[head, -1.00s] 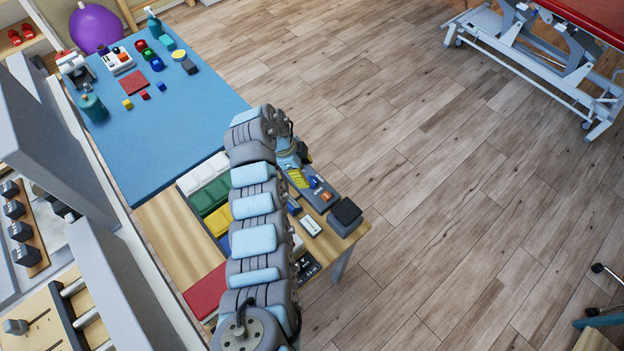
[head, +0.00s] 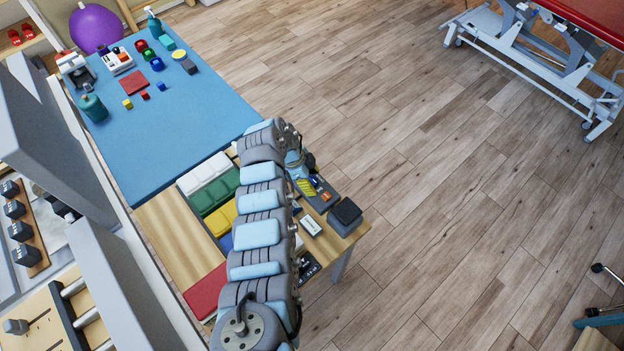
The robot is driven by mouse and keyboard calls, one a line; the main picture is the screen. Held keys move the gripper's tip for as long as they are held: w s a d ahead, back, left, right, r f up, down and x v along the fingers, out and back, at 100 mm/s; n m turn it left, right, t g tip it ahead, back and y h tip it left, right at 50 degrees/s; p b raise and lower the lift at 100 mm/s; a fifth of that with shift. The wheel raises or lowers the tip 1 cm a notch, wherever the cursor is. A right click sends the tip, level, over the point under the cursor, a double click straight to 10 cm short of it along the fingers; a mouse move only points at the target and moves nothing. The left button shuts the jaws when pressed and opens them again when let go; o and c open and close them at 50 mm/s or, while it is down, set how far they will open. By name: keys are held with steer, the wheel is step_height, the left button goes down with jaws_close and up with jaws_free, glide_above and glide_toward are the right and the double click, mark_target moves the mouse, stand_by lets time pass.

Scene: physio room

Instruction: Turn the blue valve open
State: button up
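I cannot make out a blue valve for certain in the head view. My arm rises from the bottom over the wooden end of the table (head: 180,235) and bends over and down at its top. My gripper (head: 305,166) seems to be at the far right side of that bend, above the table's right part. It is mostly hidden by my arm links, and its fingers cannot be told apart. Small blue and yellow items lie just below it on a dark grey tray (head: 329,204).
White, green, yellow and red pads lie left of my arm. A black-topped box (head: 346,212) stands at the table's right edge. Grey panels are at left.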

jaws_close()
steer(key=shift+f+n, duration=0.1)
steer(key=shift+n, duration=0.3)
steer(key=n+t+p, duration=0.1)
steer(key=n+p, duration=0.1)
steer(key=n, duration=0.1)
steer(key=shift+s+t, duration=0.15)
steer(key=shift+t, duration=0.15)
steer(key=n+t, duration=0.1)
steer(key=n, duration=0.2)
steer(key=n+y+p, duration=0.1)
steer(key=n, duration=0.1)
steer(key=shift+n+t, duration=0.4)
steer(key=n+y+p, duration=0.1)
steer(key=n, duration=0.2)
steer(key=shift+d+n+t+y, duration=0.1)
steer(key=shift+n+t+y, duration=0.2)
steer(key=shift+t, duration=0.1)
steer(key=shift+n+t+y+p, duration=0.3)
steer(key=shift+n+y+p, duration=0.35)
steer(key=shift+n, duration=1.65)
steer(key=shift+y, duration=0.25)
